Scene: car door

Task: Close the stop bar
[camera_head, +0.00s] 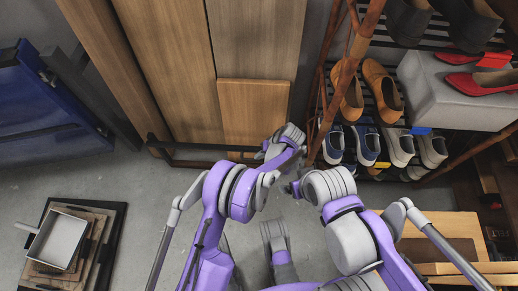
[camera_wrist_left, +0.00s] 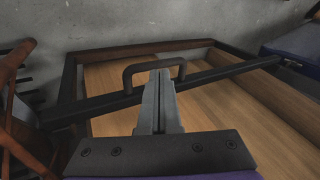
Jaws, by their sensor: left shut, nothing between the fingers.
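The stop bar appears as a long dark bar (camera_wrist_left: 225,72) running across a wooden panel in the left wrist view. A dark loop handle (camera_wrist_left: 128,78) stands on it. My left gripper (camera_wrist_left: 160,76) is shut and empty, its fingertips overlapping the handle in this view; I cannot tell whether they touch. In the head view my left gripper (camera_head: 289,134) is beside the low dark frame (camera_head: 200,147) at the foot of the wood panels. My right gripper (camera_head: 291,189) is mostly hidden by its arm and its jaw state is unclear.
A shoe rack (camera_head: 345,75) with several pairs of shoes stands close at right. A blue panel (camera_head: 45,105) is at far left. Stacked frames and a tray (camera_head: 60,243) lie on the floor at lower left. Grey floor (camera_head: 130,195) is free between.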

